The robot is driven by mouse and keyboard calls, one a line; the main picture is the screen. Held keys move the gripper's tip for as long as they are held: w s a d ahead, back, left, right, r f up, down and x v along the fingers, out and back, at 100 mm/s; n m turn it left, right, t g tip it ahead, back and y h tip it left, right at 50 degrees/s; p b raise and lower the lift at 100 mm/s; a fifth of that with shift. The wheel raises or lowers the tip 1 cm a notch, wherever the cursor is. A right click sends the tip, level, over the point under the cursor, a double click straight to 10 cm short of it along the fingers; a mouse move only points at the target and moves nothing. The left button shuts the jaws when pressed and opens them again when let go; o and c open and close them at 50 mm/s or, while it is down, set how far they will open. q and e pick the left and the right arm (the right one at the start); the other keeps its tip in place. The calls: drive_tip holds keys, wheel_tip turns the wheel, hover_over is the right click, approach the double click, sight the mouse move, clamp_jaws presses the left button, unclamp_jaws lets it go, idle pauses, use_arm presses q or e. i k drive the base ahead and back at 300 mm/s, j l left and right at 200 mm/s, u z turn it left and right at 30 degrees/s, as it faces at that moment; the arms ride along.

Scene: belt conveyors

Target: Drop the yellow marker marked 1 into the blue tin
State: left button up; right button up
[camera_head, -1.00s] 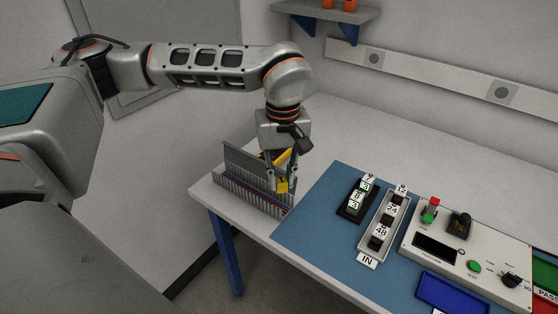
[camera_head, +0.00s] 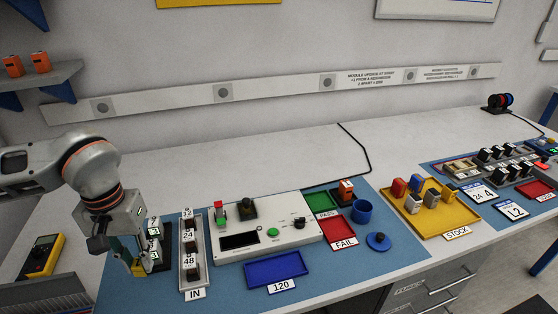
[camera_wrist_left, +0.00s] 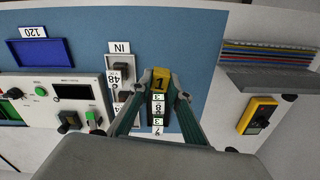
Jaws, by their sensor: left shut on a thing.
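My left gripper (camera_head: 140,266) is at the left end of the blue mat, beside the black holder with white-labelled modules. In the head view the marker is small and partly hidden by the fingers. The blue tin (camera_head: 363,211) stands open-topped to the right, beside the red FAIL tray, well away from the gripper. A round blue lid (camera_head: 378,241) with a knob lies in front of it. My right gripper is not in view.
Between gripper and tin are the IN rack (camera_head: 193,270), the grey tester (camera_head: 265,236) with upright knobs, the blue 120 tray (camera_head: 277,269) and the red FAIL tray (camera_head: 338,232). The yellow STOCK tray (camera_head: 430,207) lies right of the tin.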

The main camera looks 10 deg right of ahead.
sight(362, 216)
drive_tip(key=l+z, duration=0.1)
drive_tip(key=z, duration=0.75)
drive_tip(key=i+z, duration=0.15)
drive_tip(key=z, duration=0.25)
drive_tip(key=i+l, duration=0.2)
drive_tip(key=i, duration=0.15)
drive_tip(key=i+l, duration=0.2)
drive_tip(key=i+z, duration=0.05)
drive_tip(key=i, duration=0.05)
